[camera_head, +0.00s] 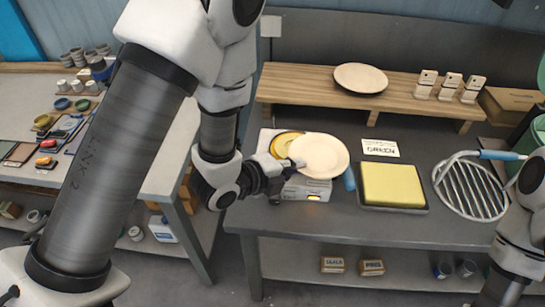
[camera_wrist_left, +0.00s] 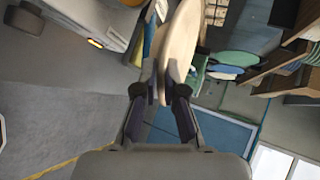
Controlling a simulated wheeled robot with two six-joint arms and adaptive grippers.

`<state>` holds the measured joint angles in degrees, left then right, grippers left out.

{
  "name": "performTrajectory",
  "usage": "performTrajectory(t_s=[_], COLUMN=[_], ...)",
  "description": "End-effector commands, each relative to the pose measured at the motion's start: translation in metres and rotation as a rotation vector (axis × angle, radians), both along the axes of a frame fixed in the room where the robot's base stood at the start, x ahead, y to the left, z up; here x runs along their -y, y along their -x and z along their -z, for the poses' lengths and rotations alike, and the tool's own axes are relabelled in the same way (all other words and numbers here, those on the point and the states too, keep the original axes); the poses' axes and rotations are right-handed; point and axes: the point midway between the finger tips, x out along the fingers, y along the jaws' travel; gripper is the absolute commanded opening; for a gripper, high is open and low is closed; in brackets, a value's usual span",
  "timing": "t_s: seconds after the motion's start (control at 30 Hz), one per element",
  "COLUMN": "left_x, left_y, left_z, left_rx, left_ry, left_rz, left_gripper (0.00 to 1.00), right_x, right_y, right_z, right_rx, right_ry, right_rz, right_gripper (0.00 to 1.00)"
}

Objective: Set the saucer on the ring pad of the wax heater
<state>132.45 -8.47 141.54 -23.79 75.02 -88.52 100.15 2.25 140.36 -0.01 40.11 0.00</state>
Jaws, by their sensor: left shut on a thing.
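My left gripper (camera_head: 288,165) is shut on the near-left rim of a cream saucer (camera_head: 321,156). In the left wrist view, the fingers (camera_wrist_left: 161,88) pinch the edge of the saucer (camera_wrist_left: 180,42), which shows almost edge-on. In the head view the saucer overlaps the wax heater (camera_head: 312,190), a white box with an orange light on its front. Part of a yellow round area (camera_head: 284,143) shows on the heater, left of the saucer; the rest is hidden. I cannot tell whether the saucer touches it. My right gripper is not in view.
A yellow pad on a dark tray (camera_head: 392,184), a GREEN card (camera_head: 380,148) and a wire rack (camera_head: 470,188) stand to the right on the grey table. A wooden shelf (camera_head: 310,85) behind bears another plate (camera_head: 360,77) and several white blocks.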

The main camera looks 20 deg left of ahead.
Motion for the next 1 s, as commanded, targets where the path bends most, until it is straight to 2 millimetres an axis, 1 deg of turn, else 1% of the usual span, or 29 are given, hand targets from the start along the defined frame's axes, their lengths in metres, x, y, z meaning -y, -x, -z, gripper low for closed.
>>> performTrajectory(t_s=[0.03,0.23,0.3,0.37,0.6,0.67,0.77,0.9,0.93,1.0], left_x=[-0.003,-0.011,-0.021,-0.030,-0.076,-0.083,-0.089,-0.089,-0.089,-0.088], left_y=[-0.003,-0.007,-0.016,-0.024,-0.066,-0.073,-0.078,-0.078,-0.078,-0.078], left_z=[0.013,0.011,-0.001,0.000,0.004,0.006,0.015,0.043,0.048,0.049], left_rx=[0.008,0.011,0.002,0.003,0.003,0.004,0.003,0.001,0.000,0.003], left_ry=[0.001,0.001,0.008,0.007,0.003,0.001,-0.001,-0.002,-0.002,-0.003], left_rz=[-0.002,0.000,-0.004,-0.004,-0.004,-0.002,0.001,0.002,0.002,0.002], left_gripper=[0.00,0.00,0.00,0.00,0.00,0.00,0.00,0.00,0.00,0.00], right_x=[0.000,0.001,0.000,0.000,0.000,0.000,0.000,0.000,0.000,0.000], right_y=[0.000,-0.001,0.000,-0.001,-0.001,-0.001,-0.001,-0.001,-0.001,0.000], right_z=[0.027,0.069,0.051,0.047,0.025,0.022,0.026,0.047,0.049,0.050], right_rx=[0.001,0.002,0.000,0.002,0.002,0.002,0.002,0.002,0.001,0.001], right_ry=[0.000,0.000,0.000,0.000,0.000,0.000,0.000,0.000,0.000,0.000], right_rz=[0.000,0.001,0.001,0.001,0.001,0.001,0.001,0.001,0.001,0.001], right_gripper=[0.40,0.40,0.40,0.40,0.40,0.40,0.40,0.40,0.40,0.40])
